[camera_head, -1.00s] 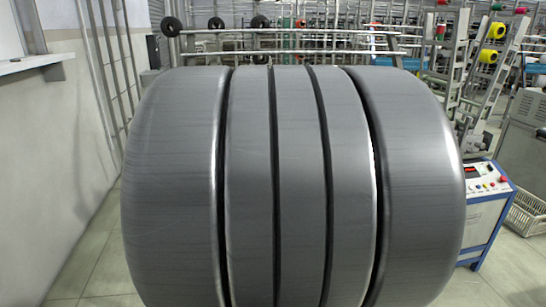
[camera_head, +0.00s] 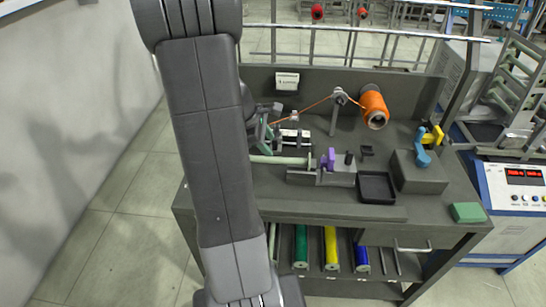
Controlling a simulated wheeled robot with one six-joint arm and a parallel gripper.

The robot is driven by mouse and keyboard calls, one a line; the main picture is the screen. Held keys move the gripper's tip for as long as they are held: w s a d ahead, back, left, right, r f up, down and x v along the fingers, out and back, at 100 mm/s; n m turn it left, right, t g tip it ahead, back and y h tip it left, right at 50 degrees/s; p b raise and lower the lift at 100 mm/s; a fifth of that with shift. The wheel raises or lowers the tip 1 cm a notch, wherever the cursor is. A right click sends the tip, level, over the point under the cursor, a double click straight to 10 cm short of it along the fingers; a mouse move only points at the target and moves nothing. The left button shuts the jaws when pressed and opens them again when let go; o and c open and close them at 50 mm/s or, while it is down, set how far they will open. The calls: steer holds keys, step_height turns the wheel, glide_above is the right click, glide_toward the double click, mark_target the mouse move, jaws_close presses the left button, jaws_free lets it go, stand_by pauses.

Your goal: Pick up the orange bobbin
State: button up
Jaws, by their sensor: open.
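The orange bobbin (camera_head: 373,106) is a large spool at the back right of a dark workbench (camera_head: 300,207). Its near end faces the camera, with a grey core showing. An orange thread runs left from it past a guide post (camera_head: 335,115) toward a winding device (camera_head: 291,137) with metal blocks and a pale green rod. My arm stands upright across the left of the view and hides part of the bench's left side. I cannot make out my gripper; no fingertips show clearly, and nothing is seen touching the bobbin.
A black tray (camera_head: 377,187), a grey block (camera_head: 417,172) with a blue and yellow tool (camera_head: 428,146), a purple piece (camera_head: 329,158) and a green box (camera_head: 468,212) are on the bench. Green, yellow and blue rolls lie on the shelf below. A control box (camera_head: 515,200) stands right.

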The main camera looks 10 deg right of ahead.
mark_target(279, 159)
steer(key=shift+b+x, duration=0.3)
steer(key=shift+x, duration=4.4)
steer(key=shift+s+a, duration=0.1)
steer(key=shift+a, duration=0.05)
jaws_close()
